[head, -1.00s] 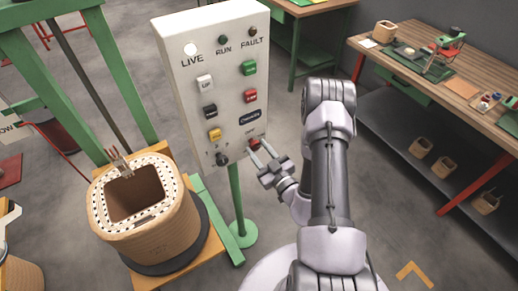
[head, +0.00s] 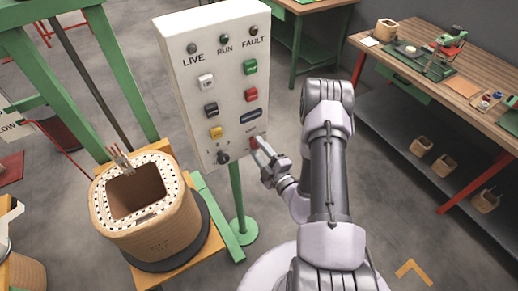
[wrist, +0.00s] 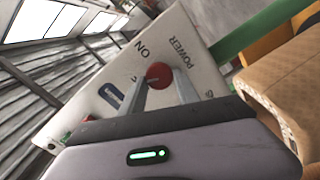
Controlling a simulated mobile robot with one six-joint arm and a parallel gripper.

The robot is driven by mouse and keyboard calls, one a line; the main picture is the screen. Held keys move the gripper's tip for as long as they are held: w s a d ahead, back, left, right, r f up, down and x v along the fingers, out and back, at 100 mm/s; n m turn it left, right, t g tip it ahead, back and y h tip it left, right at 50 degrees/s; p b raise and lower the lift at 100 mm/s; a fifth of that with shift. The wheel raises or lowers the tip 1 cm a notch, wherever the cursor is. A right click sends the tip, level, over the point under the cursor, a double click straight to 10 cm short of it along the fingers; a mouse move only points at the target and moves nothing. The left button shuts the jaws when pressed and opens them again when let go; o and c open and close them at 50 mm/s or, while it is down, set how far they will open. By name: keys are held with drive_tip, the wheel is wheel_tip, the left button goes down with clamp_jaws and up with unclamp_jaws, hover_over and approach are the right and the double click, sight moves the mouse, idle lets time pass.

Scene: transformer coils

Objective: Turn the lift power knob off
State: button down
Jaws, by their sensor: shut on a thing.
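The lift control panel (head: 205,95) is a white box on a green post. Its red power knob (wrist: 159,75) shows in the wrist view, near the words "ON" and "POWER". My gripper (wrist: 161,82) has one finger on each side of the knob and is shut on it. In the head view my gripper (head: 260,147) reaches the panel's lower right corner, where the fingers mostly hide the knob. The LIVE lamp (head: 193,48) is dark, and the small display (head: 251,116) is blank. The knob's exact pointer direction cannot be read.
Push buttons, among them a yellow one (head: 215,132) and a red one (head: 251,95), and a black knob (head: 223,157) sit close by on the panel. A wound coil (head: 150,225) stands at left. A workbench (head: 470,85) is at right, with open floor between.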

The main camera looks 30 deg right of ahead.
drive_tip(key=n, duration=0.4)
drive_tip(key=shift+n+b, duration=0.35)
drive_tip(key=shift+n, duration=0.05)
idle(0.4)
drive_tip(key=c, duration=0.9)
unclamp_jaws()
drive_tip(key=shift+w, duration=0.1)
drive_tip(key=shift+f, duration=0.1)
